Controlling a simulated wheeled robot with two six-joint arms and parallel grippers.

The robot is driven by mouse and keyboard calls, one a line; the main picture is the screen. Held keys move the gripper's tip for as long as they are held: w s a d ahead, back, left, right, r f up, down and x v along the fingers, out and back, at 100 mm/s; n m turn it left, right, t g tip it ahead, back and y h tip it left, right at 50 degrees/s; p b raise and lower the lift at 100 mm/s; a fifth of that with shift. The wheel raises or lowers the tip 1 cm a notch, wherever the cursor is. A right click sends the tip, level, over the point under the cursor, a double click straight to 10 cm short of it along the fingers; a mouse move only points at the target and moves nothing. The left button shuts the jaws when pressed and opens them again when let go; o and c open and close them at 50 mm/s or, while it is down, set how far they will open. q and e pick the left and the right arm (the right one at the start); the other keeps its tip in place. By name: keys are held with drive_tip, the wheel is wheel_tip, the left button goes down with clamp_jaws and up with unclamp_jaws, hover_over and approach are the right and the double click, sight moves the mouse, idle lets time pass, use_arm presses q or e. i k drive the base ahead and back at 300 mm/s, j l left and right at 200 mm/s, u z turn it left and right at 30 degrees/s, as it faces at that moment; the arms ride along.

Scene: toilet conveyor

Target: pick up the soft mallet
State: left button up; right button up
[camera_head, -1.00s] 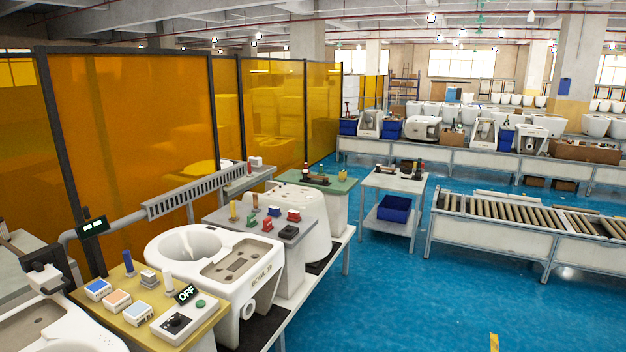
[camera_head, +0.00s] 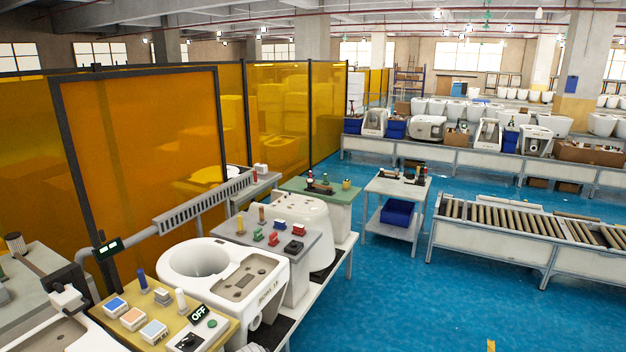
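A tool with a pale cylindrical head and a brown handle, which looks like the soft mallet (camera_head: 15,243), lies on a grey worktop at the far left. Its head is near the left picture edge. A dark fixture with a white part stands close to its handle end. I cannot be certain it is the mallet, as it is small in the picture. Neither of my grippers shows in the head view.
A yellow control panel (camera_head: 112,333) with an OFF sign and a white toilet bowl (camera_head: 217,277) stand in front. Orange screens (camera_head: 145,170) line the left. A green table (camera_head: 345,187), a grey trolley (camera_head: 380,188) and a roller conveyor (camera_head: 520,225) stand farther back. Blue floor (camera_head: 385,300) is open at the right.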

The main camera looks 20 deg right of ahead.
sight(310, 185)
drive_tip(key=i+l+z, duration=0.2)
drive_tip(key=i+z, duration=0.55)
drive_tip(key=i+l+z, duration=0.25)
drive_tip(key=i+z, duration=0.2)
drive_tip(key=i, duration=0.2)
drive_tip(key=i+z, duration=0.45)
drive_tip(key=i, duration=0.2)
drive_tip(key=i+u, duration=0.15)
drive_tip(key=i, duration=0.75)
drive_tip(key=i+l+u, duration=0.15)
drive_tip(key=i, duration=0.75)
drive_tip(key=i+u, duration=0.45)
drive_tip(key=i, duration=0.2)
drive_tip(key=i+l+u, duration=0.2)
drive_tip(key=i+u, duration=0.25)
drive_tip(key=i, duration=0.2)
drive_tip(key=i+j+u, duration=0.1)
drive_tip(key=i+u, duration=0.95)
drive_tip(key=u, duration=0.15)
